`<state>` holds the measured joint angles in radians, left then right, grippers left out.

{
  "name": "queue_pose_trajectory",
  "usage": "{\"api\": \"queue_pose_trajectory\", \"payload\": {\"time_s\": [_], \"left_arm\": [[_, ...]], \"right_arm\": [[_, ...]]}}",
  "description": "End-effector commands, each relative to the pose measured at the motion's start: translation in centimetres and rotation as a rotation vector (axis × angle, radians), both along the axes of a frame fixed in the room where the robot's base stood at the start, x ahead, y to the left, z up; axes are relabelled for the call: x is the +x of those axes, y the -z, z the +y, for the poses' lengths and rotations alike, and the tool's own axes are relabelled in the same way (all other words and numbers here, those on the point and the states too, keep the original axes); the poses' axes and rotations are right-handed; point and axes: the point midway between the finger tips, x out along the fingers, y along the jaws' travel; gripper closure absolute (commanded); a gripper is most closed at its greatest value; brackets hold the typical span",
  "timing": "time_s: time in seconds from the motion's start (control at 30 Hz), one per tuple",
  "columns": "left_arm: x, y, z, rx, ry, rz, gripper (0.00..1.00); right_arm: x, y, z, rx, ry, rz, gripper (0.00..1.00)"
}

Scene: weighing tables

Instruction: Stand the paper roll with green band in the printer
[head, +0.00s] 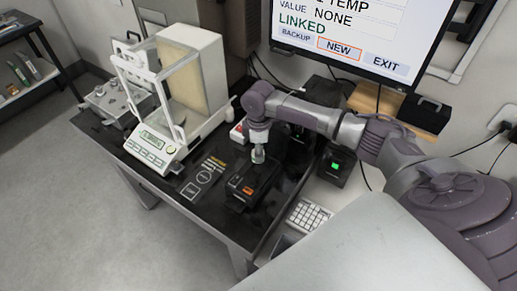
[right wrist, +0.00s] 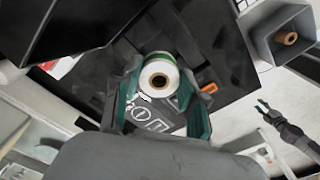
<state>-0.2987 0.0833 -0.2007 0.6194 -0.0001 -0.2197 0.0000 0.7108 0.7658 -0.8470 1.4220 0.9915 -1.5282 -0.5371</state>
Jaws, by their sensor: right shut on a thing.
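The paper roll with green band (right wrist: 160,74) is white with a brown core, and its open end faces the camera in the right wrist view. In the head view it shows small and pale (head: 258,154). My right gripper (head: 258,145) is shut on it, with a finger on either side. The black printer (head: 252,187), with an orange button, lies below the roll. I cannot tell whether the roll touches it. My left gripper (right wrist: 268,111) shows at the right of the right wrist view, fingers apart and empty; it is outside the head view.
A white balance with a glass draft shield (head: 168,95) stands left on the black table (head: 208,160). A black box with a green light (head: 336,166) and a keyboard (head: 309,214) are at right. A grey bin (right wrist: 258,38) holds a brown core. A monitor (head: 350,42) hangs behind.

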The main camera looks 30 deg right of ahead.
Motion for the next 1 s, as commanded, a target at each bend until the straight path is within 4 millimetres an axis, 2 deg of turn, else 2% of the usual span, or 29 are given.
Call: {"api": "queue_pose_trajectory", "payload": {"time_s": [0.03, 0.43, 0.5, 1.0], "left_arm": [[-0.1, 0.9, -0.1, -0.002, 0.001, 0.001, 0.6], [-0.1, 4.7, -0.4, -0.006, 0.0, 0.002, 0.6], [-0.2, 4.1, -0.5, -0.006, 0.0, 0.002, 0.6], [-0.1, 4.0, -0.4, -0.004, -0.003, 0.001, 0.6]], "right_arm": [[0.0, 0.8, 0.0, -0.001, 0.0, -0.001, 0.93], [0.0, 3.9, 0.0, -0.002, 0.001, -0.001, 0.93], [0.0, 4.0, 0.0, 0.001, 0.001, 0.001, 0.93], [0.0, 4.6, 0.0, 0.0, 0.001, 0.0, 0.93]]}}
